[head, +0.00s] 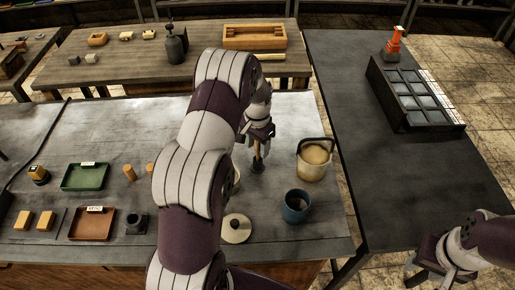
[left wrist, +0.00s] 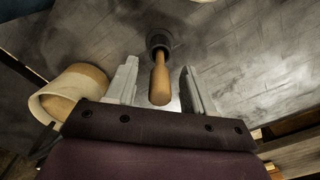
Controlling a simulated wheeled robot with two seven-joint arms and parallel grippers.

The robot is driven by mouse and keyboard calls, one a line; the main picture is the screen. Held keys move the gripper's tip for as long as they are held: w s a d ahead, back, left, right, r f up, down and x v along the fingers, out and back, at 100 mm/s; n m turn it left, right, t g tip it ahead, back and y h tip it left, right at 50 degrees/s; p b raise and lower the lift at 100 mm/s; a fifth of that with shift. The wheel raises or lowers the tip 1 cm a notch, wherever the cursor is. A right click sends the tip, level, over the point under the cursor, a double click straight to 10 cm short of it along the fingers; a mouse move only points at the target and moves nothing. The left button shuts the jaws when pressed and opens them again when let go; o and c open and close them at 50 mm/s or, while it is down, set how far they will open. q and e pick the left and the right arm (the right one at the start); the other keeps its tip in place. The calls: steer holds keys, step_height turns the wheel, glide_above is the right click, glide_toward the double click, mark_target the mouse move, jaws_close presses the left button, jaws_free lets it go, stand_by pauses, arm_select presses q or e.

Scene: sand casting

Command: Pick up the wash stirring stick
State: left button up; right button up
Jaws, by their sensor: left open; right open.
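A stick with a tan wooden handle, apparently the wash stirring stick (head: 258,154), stands upright in a dark round holder (head: 257,167) on the grey table. In the left wrist view the stick's handle (left wrist: 160,82) lies between the two fingers, with visible gaps on both sides. My left gripper (head: 259,143) is open above and around the handle's upper part, not closed on it. My right gripper (head: 422,272) is open and empty at the lower right, away from the stick.
A bucket of tan material (head: 314,160) stands close right of the stick. A blue cup (head: 296,207) and a pale lid-like disc (head: 236,229) are nearer. Green (head: 85,177) and brown (head: 92,224) trays lie left. A dark compartment box (head: 413,95) sits on the right table.

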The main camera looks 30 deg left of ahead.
arm_select(q)
steer(key=shift+w+f, duration=0.1)
steer(key=shift+w, duration=0.05)
jaws_close()
